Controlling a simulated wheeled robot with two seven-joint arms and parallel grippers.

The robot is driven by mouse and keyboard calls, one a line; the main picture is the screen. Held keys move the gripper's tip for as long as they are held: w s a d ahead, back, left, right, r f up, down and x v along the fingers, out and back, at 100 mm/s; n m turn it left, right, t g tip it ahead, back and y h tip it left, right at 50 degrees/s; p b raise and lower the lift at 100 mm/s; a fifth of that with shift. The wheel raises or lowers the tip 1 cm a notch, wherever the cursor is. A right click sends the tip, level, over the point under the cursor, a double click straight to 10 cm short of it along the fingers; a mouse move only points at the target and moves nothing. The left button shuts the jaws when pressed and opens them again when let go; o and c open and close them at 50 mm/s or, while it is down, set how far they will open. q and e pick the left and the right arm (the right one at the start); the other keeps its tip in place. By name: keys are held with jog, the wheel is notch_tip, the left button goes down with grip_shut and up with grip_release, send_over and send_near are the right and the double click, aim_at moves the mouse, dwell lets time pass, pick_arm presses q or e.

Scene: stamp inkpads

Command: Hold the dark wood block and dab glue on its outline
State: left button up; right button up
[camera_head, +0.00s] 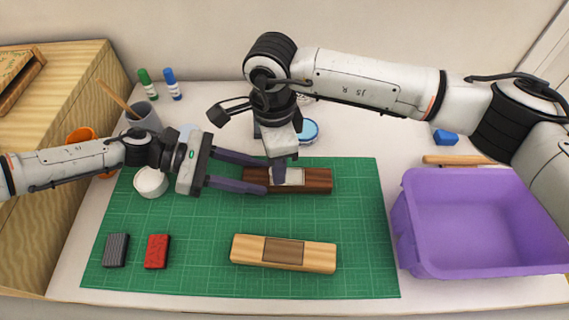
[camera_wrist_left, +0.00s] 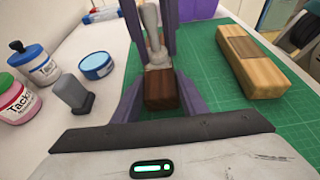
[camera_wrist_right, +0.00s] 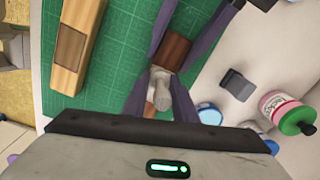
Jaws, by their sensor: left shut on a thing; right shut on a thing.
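The dark wood block (camera_head: 318,181) lies on the green cutting mat (camera_head: 350,230), with a pale patch (camera_head: 292,177) on its top. My left gripper (camera_head: 272,175) is shut on it, with fingers along both long sides; the block (camera_wrist_left: 160,97) also shows between them in the left wrist view. My right gripper (camera_head: 280,168) points down over the block, shut on a pale grey dabber (camera_wrist_right: 160,92). The dabber (camera_wrist_left: 152,38) stands nearly upright at the pale patch. Whether its tip touches the block is hard to tell.
A light wood block (camera_head: 245,249) with a dark rectangle lies nearer on the mat. A black striped piece (camera_head: 116,250) and a red piece (camera_head: 157,251) lie front left. A purple bin (camera_head: 480,262) stands right. A white bowl (camera_head: 150,182) and blue-lidded tin (camera_head: 308,132) stand nearby.

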jog(key=shift+r, duration=3.65)
pick_arm(q)
jog(key=o, duration=1.3)
jog(key=v, duration=1.2)
